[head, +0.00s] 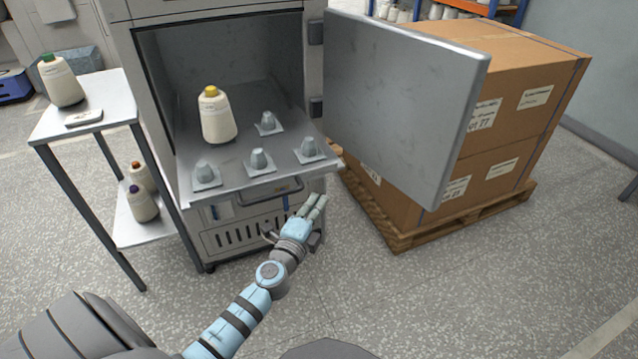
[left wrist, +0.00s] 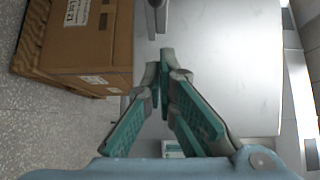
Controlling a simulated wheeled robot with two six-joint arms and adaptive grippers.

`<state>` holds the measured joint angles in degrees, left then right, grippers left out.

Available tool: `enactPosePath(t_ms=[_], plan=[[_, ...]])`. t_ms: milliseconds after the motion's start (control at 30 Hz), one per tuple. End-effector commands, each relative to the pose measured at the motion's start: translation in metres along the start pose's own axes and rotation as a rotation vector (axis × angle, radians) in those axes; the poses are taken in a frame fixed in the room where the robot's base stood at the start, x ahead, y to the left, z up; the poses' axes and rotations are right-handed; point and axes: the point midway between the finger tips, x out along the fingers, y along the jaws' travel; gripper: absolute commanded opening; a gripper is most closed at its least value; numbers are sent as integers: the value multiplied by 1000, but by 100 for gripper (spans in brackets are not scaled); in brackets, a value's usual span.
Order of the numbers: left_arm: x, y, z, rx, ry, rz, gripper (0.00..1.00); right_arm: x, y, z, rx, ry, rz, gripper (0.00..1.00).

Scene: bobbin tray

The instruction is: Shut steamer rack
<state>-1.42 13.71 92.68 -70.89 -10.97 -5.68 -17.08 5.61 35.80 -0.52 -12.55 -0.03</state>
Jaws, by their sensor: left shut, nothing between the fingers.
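The steamer rack (head: 235,186) is a grey metal tray that sticks out of the steamer (head: 124,55) toward me. A cone of cream yarn with a yellow top (head: 216,117) stands upright on it, and several grey pegs (head: 258,160) are bare. The steamer's door (head: 400,100) is swung wide open to the right. My left gripper (head: 314,203) is shut and empty, in front of the steamer near the rack's front right corner. Its fingers (left wrist: 158,75) show close together in the left wrist view, before a pale grey panel that I cannot identify. My right gripper is out of view.
Cardboard boxes (head: 520,98) on a wooden pallet (head: 450,225) stand behind the door. A small side table (head: 100,108) on the left holds a green-topped cone (head: 62,82), with two more cones below. The floor in front and at right is clear.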

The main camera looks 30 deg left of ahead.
Motion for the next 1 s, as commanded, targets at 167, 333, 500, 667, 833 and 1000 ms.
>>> enactPosePath(t_ms=[167, 333, 500, 667, 833, 1000], plan=[[40, 1, 0, -2, -1, -1, 0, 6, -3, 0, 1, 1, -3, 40], [66, 2, 13, 0, -1, 1, 0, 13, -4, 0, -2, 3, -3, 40], [78, 2, 25, -1, 1, 2, 0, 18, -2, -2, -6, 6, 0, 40], [81, 1, 28, -3, 1, 2, 0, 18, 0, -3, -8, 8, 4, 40], [81, 1, 28, -3, 1, 2, 0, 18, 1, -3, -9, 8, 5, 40], [84, 2, 27, -3, 4, 3, 0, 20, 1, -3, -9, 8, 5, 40]])
